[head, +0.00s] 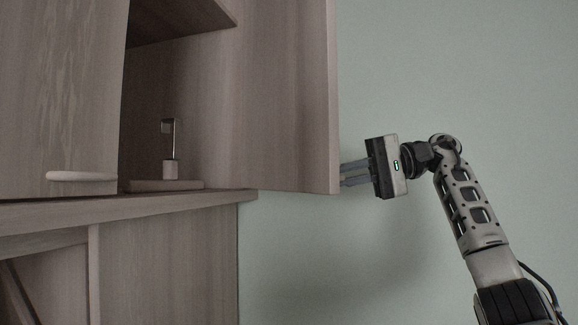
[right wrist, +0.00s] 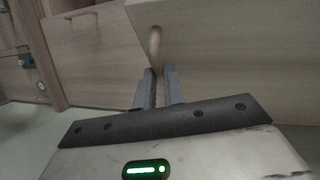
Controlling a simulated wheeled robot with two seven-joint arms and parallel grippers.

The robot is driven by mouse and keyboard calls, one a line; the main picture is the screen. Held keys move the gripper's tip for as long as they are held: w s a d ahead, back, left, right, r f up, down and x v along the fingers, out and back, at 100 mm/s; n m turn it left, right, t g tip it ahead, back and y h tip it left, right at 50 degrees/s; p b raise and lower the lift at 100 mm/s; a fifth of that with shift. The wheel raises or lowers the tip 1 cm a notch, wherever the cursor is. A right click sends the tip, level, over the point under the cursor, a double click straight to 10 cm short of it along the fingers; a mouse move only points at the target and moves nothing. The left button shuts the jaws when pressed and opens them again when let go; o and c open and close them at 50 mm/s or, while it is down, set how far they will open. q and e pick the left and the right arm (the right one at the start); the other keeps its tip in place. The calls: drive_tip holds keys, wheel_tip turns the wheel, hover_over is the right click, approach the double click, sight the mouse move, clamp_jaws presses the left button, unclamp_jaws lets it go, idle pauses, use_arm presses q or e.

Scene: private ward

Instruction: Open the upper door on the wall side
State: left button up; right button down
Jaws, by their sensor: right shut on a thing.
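The upper door on the wall side (head: 290,105) stands swung open, showing the cabinet's inside to its left. My right gripper (head: 347,175) is at the door's free edge, with its fingertips partly hidden behind the door. In the right wrist view, the door's light wooden handle (right wrist: 155,48) is at the fingertips, and my right gripper (right wrist: 157,78) is shut on it. The handle is hidden in the head view. My left gripper is not in view.
The other upper door (head: 65,95) is shut, with its own handle (head: 82,176) at the bottom. Inside the opened cabinet stands a small metal-topped object (head: 170,150) on a flat base. A pale green wall (head: 450,60) lies behind; space right of the door looks clear.

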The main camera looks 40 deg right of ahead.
drive_tip(key=d+n+g+y, duration=0.1)
drive_tip(key=d, duration=0.1)
drive_tip(key=shift+s+d+r, duration=0.1)
drive_tip(key=shift+d, duration=0.25)
drive_tip(key=shift+a, duration=0.1)
drive_tip(key=c, duration=1.8)
unclamp_jaws()
drive_tip(key=shift+a, duration=0.1)
drive_tip(key=shift+o, duration=0.2)
